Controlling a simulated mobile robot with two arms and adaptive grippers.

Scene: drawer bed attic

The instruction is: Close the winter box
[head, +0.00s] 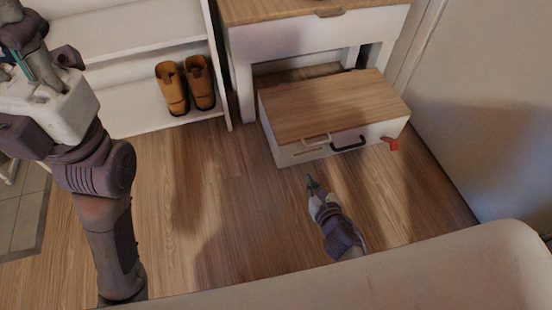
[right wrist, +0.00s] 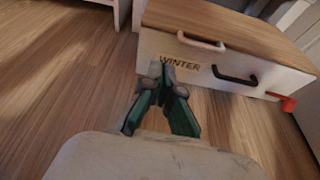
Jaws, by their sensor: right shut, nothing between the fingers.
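The winter box (head: 345,105) is a white box with a wood-coloured flat top, standing out on the floor in front of a white unit. Its front carries a pale handle, a black handle (head: 348,143) and a red piece at the right corner. The word WINTER (right wrist: 180,64) shows on its front in the right wrist view. My right gripper (head: 309,180) is shut and empty, just in front of the box's lower left front, pointing at it. Its fingertips (right wrist: 168,68) overlap the label; contact cannot be told. My left arm is at the left; its gripper's jaws are unclear.
The white unit (head: 290,35) with a wooden top stands behind the box, with open space beneath. A white shelf (head: 110,45) with brown boots (head: 186,88) is at the left. A wall is close at right. The wooden floor (head: 215,200) in front is clear.

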